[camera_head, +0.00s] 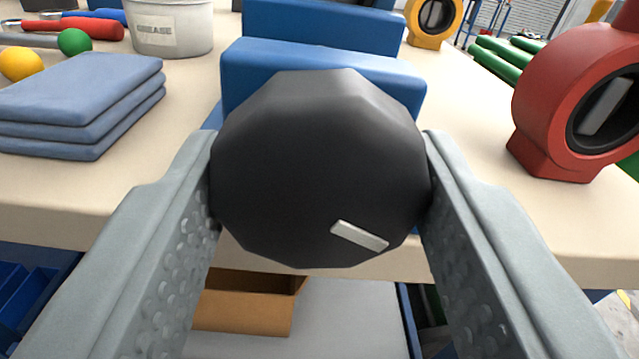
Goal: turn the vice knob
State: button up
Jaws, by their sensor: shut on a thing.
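The vice knob (290,160) is a dark, many-sided knob with a pale grey bar mark near its lower right edge. It faces me at the middle of the view, at the front edge of the bench. The blue vice (320,75) stands behind it, partly hidden by the knob. My gripper (320,180) has one grey finger on each side of the knob, and both fingertips touch its sides. It is shut on the knob.
A red valve (555,100) stands close at right, a yellow valve (432,20) farther back. An orange-brown box (245,312) sits below.

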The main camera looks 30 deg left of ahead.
jog(key=n, duration=0.4)
jog(key=shift+n, duration=0.3)
jog(key=n, duration=1.1)
jog(key=shift+n, duration=2.5)
jog(key=o, duration=1)
jog(key=shift+r, duration=0.1)
jog(key=v, duration=1.7)
jog(key=shift+s+d, duration=0.15)
jog(key=shift+d, duration=0.05)
